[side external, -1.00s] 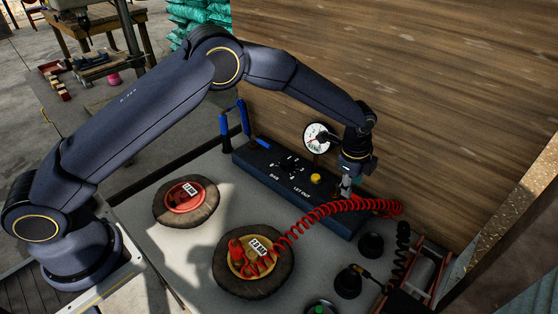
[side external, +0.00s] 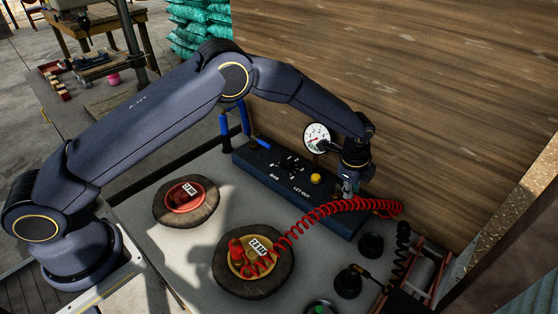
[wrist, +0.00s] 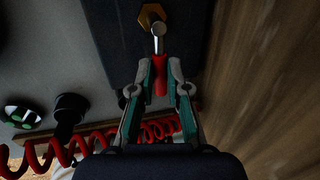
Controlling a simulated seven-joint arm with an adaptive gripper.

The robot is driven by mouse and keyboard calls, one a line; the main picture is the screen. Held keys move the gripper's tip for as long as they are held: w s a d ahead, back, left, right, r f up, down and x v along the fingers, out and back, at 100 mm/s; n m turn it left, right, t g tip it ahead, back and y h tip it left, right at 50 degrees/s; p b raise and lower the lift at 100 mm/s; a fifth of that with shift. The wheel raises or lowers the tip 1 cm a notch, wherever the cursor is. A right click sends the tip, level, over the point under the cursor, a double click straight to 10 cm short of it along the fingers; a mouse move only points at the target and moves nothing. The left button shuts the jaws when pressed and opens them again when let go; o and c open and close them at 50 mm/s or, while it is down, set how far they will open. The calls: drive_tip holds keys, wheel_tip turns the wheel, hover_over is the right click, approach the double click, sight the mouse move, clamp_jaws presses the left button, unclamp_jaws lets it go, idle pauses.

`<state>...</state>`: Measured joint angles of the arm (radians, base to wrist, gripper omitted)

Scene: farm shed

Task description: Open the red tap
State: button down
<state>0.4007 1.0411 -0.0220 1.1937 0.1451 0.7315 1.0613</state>
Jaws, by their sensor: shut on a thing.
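The red tap handle (wrist: 159,82) shows in the wrist view, on a silver stem (wrist: 158,38) that rises from a brass hex fitting (wrist: 151,15). My gripper (wrist: 160,70) is shut on the red handle, with one finger on each side of it. In the side external view my gripper (side external: 346,191) points down at the right end of the dark control box (side external: 275,178). The tap is mostly hidden there by my gripper and the red hose.
A coiled red hose (side external: 320,214) runs from the box's right end to a yellow and red disc (side external: 252,258). A gauge (side external: 317,138), a yellow button (side external: 315,178) and blue handles (side external: 236,125) stand nearby. The wooden wall (side external: 400,80) is close behind.

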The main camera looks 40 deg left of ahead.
idle(0.7)
drive_tip(key=m, duration=0.1)
drive_tip(key=s+m, duration=0.1)
drive_tip(key=m, duration=0.2)
drive_tip(key=shift+s+a+h, duration=0.25)
drive_tip(key=shift+a+h, duration=0.05)
drive_tip(key=shift+h, duration=0.1)
drive_tip(key=m, duration=0.3)
drive_tip(key=shift+s+a, duration=0.3)
drive_tip(key=shift+s, duration=0.1)
drive_tip(key=m, duration=0.1)
drive_tip(key=s+a+m+h, duration=0.1)
drive_tip(key=m, duration=0.1)
drive_tip(key=shift+m+g, duration=0.3)
drive_tip(key=shift+g, duration=0.1)
drive_tip(key=shift+s+a+m+g, duration=0.15)
drive_tip(key=shift+a+m, duration=0.15)
drive_tip(key=shift+m, duration=0.55)
drive_tip(key=shift+a+m+g, duration=0.15)
drive_tip(key=shift+a+m, duration=0.1)
drive_tip(key=shift+m, duration=0.6)
drive_tip(key=c, duration=1.2)
unclamp_jaws()
drive_tip(key=shift+o, duration=0.2)
